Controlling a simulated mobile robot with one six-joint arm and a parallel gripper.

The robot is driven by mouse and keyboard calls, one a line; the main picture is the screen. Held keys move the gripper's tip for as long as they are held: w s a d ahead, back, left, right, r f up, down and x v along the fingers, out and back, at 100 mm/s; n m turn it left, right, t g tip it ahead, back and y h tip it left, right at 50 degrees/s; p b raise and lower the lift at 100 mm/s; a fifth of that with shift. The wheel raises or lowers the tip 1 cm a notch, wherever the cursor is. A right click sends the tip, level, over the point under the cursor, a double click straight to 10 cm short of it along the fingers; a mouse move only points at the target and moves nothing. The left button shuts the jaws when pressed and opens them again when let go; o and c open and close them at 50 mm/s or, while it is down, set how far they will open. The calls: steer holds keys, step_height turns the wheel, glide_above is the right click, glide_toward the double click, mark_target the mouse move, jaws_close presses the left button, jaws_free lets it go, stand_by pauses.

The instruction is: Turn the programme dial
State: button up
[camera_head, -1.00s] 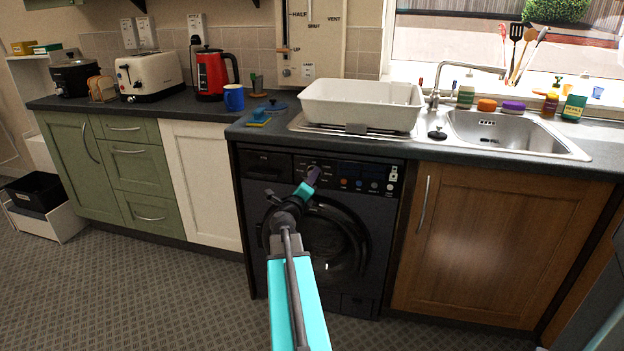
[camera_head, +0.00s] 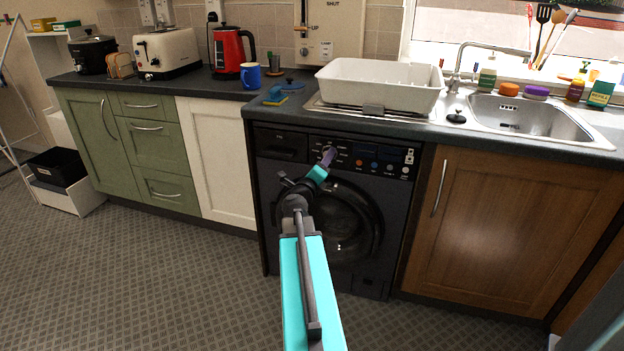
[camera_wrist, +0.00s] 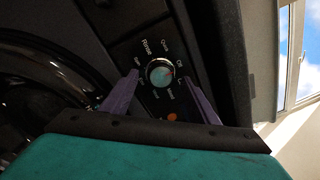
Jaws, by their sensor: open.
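The programme dial (camera_wrist: 160,73) is a round silver knob on the black washing machine's control panel. My gripper (camera_wrist: 162,95) is open, with one finger to each side of the dial and nothing held. In the head view my gripper (camera_head: 328,157) is at the panel of the washing machine (camera_head: 375,192) and largely covers the dial. I cannot tell whether the fingers touch it.
Coloured buttons (camera_head: 375,165) sit right of the dial. The worktop (camera_head: 470,133) overhangs the panel, with a white dish basin (camera_head: 378,88) on it. The round door (camera_head: 345,225) is below. A wooden cupboard (camera_head: 510,225) stands right, a cream one (camera_head: 215,155) left. The floor in front is clear.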

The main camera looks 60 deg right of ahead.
steer(key=p+v, duration=0.5)
steer(key=v, duration=0.2)
steer(key=shift+p, duration=0.4)
steer(key=a+p, duration=0.1)
steer(key=p, duration=0.3)
steer(key=shift+s+p, duration=0.1)
steer(key=shift+p, duration=0.3)
steer(key=a+p, duration=0.1)
steer(key=p, duration=0.3)
steer(key=shift+s+a+p, duration=0.1)
steer(key=shift+a+p, duration=0.1)
steer(key=shift+p, duration=0.15)
steer(key=shift+p+v, duration=0.95)
steer(key=shift+v, duration=0.45)
